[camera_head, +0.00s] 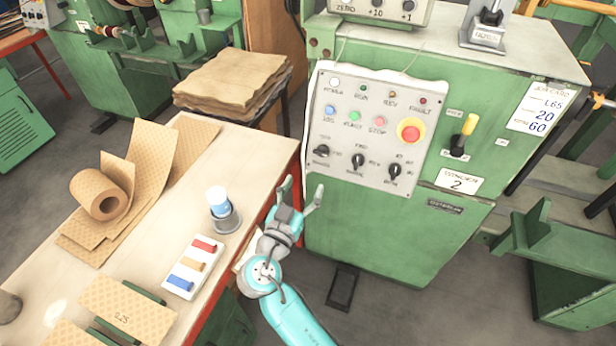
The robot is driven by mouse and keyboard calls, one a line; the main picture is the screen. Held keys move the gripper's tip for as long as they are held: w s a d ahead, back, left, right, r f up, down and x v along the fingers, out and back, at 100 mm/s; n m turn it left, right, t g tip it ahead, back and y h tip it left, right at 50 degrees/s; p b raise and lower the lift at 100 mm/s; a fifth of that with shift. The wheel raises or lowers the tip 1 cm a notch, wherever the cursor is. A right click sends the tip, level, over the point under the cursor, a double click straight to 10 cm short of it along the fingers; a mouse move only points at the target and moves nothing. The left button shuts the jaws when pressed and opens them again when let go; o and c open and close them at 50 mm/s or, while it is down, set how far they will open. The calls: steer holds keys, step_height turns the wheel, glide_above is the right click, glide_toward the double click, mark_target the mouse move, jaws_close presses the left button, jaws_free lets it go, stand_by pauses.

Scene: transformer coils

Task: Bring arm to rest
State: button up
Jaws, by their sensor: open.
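My gripper (302,188) is open and empty, with its two fingers spread and pointing up in the picture. It is over the gap between the table's red right edge and the green machine (455,225). My teal arm reaches up to it from the bottom of the picture. The control panel (365,128) on the machine is up and to the right of the fingers. I cannot tell how far the fingertips are from the machine's front.
The table (235,155) carries a grey holder with a blue-and-white cylinder (220,203), a white tray with colored blocks (192,267), and a patterned paper roll (102,195). Stacked brown sheets (232,85) lie behind. A pedal (342,287) is on the floor. A green stand (560,260) is at right.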

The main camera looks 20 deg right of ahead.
steer(key=shift+s+a, duration=0.15)
steer(key=shift+s, duration=0.05)
stand_by(0.4)
steer(key=s+d+f+n+y, duration=0.3)
steer(key=s+f, duration=0.3)
steer(key=f, duration=0.2)
steer(key=s+d+f+n+y, duration=0.2)
steer(key=s+f+n+y, duration=0.2)
steer(key=s+f, duration=0.25)
steer(key=s+d+f+n+g+y, duration=0.1)
steer(key=s+f+n+y, duration=0.15)
steer(key=s, duration=1.15)
steer(key=s+r+m, duration=0.1)
steer(key=s+r, duration=0.4)
steer(key=s, duration=0.3)
steer(key=s+d+r+m+t+y, duration=0.1)
steer(key=s+r, duration=0.5)
steer(key=s, duration=0.3)
steer(key=shift+d+r, duration=0.2)
steer(key=shift+r, duration=0.05)
steer(key=shift+s, duration=0.1)
